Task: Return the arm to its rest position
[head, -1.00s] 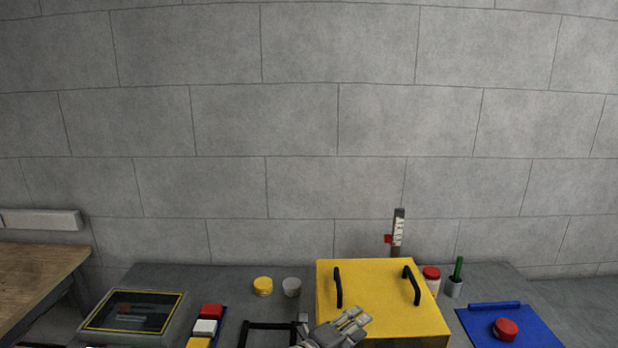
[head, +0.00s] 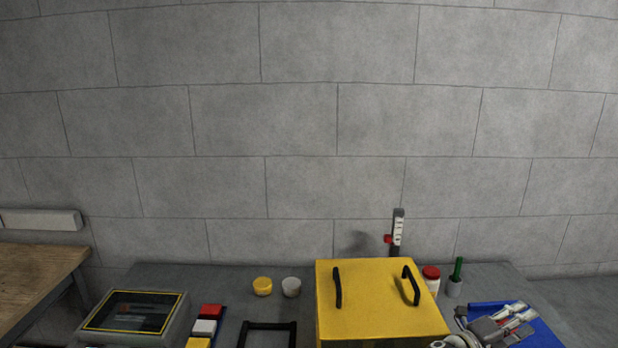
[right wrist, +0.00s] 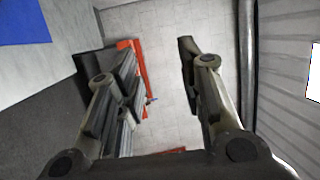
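My right gripper (head: 524,319) is over the blue board (head: 545,334) at the right end of the bench in the head view. In the right wrist view its two fingers (right wrist: 155,62) stand wide apart with only floor between them, so it is open and empty. A corner of the blue board also shows at the top left of the right wrist view (right wrist: 22,22). The red knob on that board is hidden behind the gripper in the head view. My left gripper is in neither view.
A yellow cover (head: 375,300) with black handles stands left of the gripper. A red-lidded jar (head: 431,279) and a green-handled tool in a cup (head: 456,282) stand behind. Yellow (head: 262,287) and grey (head: 291,287) cups and a screen console (head: 135,312) are farther left.

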